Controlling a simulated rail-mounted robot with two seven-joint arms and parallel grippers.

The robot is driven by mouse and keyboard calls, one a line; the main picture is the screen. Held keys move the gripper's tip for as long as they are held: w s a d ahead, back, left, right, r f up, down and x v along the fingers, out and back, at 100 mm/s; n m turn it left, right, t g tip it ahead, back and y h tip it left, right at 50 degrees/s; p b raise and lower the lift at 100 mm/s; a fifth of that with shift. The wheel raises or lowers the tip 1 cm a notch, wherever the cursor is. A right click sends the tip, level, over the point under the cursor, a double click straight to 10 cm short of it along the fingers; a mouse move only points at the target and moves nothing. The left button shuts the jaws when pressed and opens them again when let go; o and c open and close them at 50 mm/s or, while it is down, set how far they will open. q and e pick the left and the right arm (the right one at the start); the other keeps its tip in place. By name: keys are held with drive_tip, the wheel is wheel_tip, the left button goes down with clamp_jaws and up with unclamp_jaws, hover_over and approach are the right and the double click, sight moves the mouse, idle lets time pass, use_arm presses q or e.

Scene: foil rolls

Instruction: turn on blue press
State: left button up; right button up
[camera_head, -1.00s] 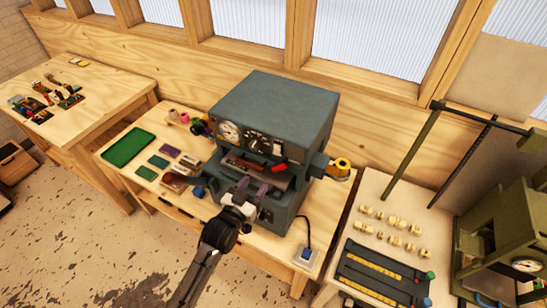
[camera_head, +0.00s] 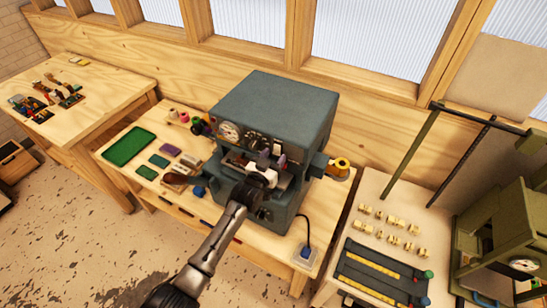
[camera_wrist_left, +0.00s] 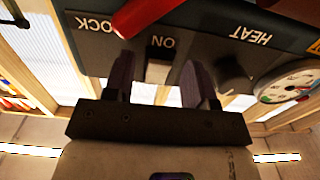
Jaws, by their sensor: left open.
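The blue-grey press (camera_head: 280,100) stands on the middle wooden bench. My left gripper (camera_head: 270,149) is at its front control panel, open, with purple fingers. In the left wrist view the gripper (camera_wrist_left: 161,80) has one finger on each side of a small dark switch (camera_wrist_left: 159,70) marked ON. The fingers stand apart from each other, and contact with the switch cannot be told. A red lever (camera_wrist_left: 145,16) near the LOCK label is beside the switch, and a dark HEAT knob (camera_wrist_left: 232,72) is on the other side. My right gripper is not in view.
A white dial gauge (camera_head: 229,131) is on the panel, and also shows in the wrist view (camera_wrist_left: 284,86). A green tray (camera_head: 129,146) and small pads lie left of the press. A yellow roll (camera_head: 342,164) sits at its right side. An olive-green press (camera_head: 500,240) stands at the right.

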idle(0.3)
use_arm(q)
drive_tip(key=c, duration=0.9)
drive_tip(key=shift+w+f+b, duration=0.1)
drive_tip(key=shift+f+b, duration=0.1)
drive_tip(key=shift+b, duration=0.3)
drive_tip(key=t+b, duration=0.1)
drive_tip(key=b, duration=0.2)
drive_tip(key=shift+f, duration=0.25)
drive_tip(key=shift+r, duration=0.3)
drive_tip(key=o, duration=0.9)
